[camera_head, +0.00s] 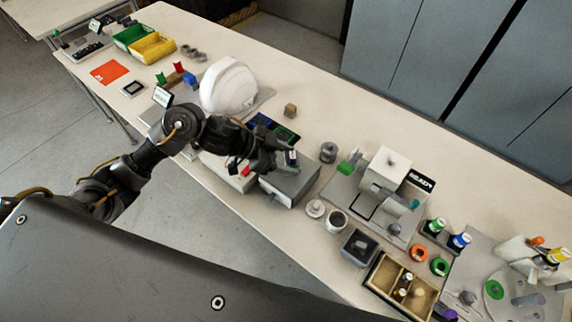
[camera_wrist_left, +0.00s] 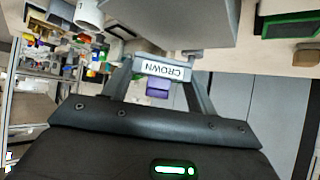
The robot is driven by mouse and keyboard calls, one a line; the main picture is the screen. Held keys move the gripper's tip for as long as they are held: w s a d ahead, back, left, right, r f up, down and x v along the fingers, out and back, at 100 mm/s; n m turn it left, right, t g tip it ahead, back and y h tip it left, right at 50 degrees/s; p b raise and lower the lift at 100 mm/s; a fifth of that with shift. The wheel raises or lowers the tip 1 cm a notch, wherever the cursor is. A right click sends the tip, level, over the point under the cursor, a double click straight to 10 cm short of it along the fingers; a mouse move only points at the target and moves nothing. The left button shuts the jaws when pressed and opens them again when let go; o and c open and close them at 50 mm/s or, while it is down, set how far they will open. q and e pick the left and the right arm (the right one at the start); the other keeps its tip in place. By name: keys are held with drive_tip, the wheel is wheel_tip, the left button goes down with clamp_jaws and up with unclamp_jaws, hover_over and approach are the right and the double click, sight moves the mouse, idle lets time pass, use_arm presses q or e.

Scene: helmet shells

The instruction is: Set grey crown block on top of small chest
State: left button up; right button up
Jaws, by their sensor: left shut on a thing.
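My left gripper (camera_head: 284,160) is shut on the grey crown block (camera_head: 292,157), above the small chest. A purple part (camera_wrist_left: 158,90) shows beside the block. The small chest (camera_head: 296,186) is a grey box near the table's front edge. It also appears as the large grey shape (camera_wrist_left: 185,25) in the left wrist view. I cannot tell whether block and chest touch. My right gripper is not in view.
A white helmet shell (camera_head: 229,86) stands behind my left arm. A grey cylinder (camera_head: 328,152) and a white machine (camera_head: 385,170) stand right of the chest.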

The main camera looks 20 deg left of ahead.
use_arm(q)
drive_tip(key=shift+w+a+f, duration=0.1)
drive_tip(key=shift+a+f, duration=0.05)
drive_tip(key=shift+f, duration=0.1)
drive_tip(key=shift+a+f, duration=0.1)
drive_tip(key=shift+f, duration=1.55)
drive_tip(key=shift+f, duration=0.15)
drive_tip(key=o, duration=1)
drive_tip(key=shift+r, duration=0.25)
drive_tip(key=v, duration=1.2)
